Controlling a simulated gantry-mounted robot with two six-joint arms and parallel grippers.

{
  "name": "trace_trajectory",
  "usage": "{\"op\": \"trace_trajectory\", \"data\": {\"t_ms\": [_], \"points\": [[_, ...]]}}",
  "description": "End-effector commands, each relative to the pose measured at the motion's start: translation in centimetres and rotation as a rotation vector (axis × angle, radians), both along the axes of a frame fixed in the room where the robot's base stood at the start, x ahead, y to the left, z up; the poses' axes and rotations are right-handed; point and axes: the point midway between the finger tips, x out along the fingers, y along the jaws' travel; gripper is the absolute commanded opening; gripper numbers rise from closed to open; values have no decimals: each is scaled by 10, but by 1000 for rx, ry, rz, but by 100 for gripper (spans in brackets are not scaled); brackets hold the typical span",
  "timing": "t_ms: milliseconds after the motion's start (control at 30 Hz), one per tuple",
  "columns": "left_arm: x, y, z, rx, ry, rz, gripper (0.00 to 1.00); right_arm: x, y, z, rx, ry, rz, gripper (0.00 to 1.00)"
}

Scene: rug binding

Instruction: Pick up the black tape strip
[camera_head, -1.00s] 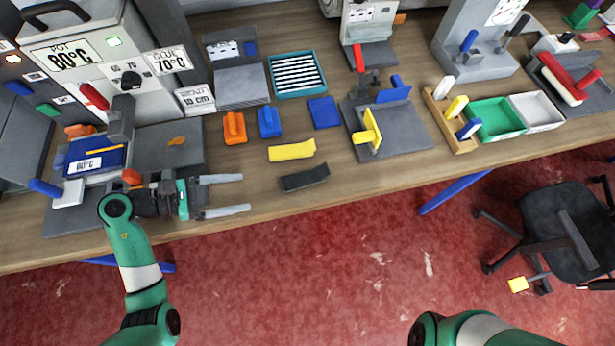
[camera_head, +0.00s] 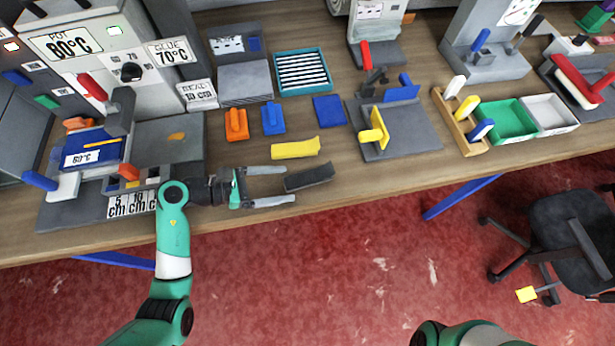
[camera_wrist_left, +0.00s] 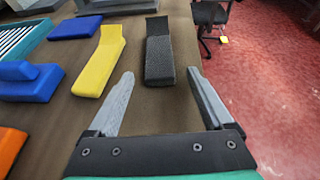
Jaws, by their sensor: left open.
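The black tape strip (camera_head: 309,177) lies on the wooden table near its front edge, just right of my left gripper in the head view. In the left wrist view the strip (camera_wrist_left: 158,58) lies ahead of the fingers, with its far end bent up. My left gripper (camera_head: 290,185) is open and empty, its fingers pointing right toward the strip's near end. The left wrist view shows both fingertips (camera_wrist_left: 160,76) spread apart on either side of the strip's near part. Only a part of my right arm shows at the bottom of the head view; its gripper is out of the picture.
A yellow strip (camera_head: 295,148) lies just behind the black one. Blue (camera_head: 273,119) and orange (camera_head: 236,125) blocks and a flat blue piece (camera_head: 328,110) are farther back. A grey fixture (camera_head: 405,135) with a yellow handle stands to the right. The table's front edge is close.

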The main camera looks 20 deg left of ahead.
Motion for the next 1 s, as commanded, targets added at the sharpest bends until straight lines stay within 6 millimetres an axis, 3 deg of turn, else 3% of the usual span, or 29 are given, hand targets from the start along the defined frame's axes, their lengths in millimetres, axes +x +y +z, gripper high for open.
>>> {"op": "trace_trajectory", "data": {"t_ms": [67, 500, 833, 1000], "points": [[0, 0, 0, 0, 0, 0, 80, 0, 0, 0, 0, 0, 0, 0], [0, 0, 0, 0, 0, 0, 0, 0, 0, 0, 0, 0, 0, 0], [0, 0, 4, 0, -1, 0, 0, 0, 0, 3, 0, 0, 0, 0], [0, 0, 24, 1, -3, -1, 0, 0, 0, 14, 0, 0, 0, 0]]}}
